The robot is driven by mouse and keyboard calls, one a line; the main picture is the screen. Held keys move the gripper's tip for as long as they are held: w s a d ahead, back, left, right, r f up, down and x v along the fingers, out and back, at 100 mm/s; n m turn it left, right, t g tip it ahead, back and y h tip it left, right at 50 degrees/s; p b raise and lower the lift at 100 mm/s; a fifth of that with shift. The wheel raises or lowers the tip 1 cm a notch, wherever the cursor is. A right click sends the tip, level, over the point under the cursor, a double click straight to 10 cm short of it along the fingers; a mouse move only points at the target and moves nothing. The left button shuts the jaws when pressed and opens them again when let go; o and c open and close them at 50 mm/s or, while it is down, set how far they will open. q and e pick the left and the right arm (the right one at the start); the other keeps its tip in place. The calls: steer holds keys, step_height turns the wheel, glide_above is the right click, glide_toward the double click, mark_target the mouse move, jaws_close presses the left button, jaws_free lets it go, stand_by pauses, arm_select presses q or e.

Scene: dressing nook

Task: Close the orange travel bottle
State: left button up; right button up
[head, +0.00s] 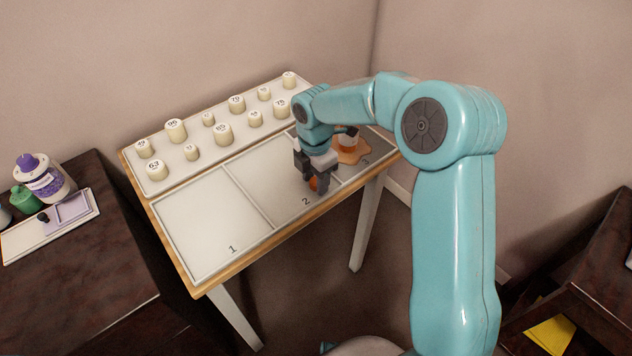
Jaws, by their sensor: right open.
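My right gripper (314,181) points down over the middle panel, marked 2, of the table's grey board. It is open, with a finger on each side of a small orange object (313,184), which may be the orange travel bottle. The fingers hide most of it, so I cannot tell its shape, whether it has a cap, or whether they touch it. A pale container with an orange-brown lower part (348,141) stands behind the gripper on a tan-orange patch (355,154) in panel 3, partly hidden by my arm. My left gripper is not in view.
Several cream numbered cylinders (223,134) stand on a white tray (160,185) along the table's back. Panel 1 (205,230) is bare. A dark cabinet (95,290) at left holds a purple-lidded jar (45,180), a green bottle (25,199) and a pale tray (30,240).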

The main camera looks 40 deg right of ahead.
mark_target(315, 181)
steer(key=c, duration=0.8)
step_height(315, 181, up, 20)
steer(key=p, duration=0.3)
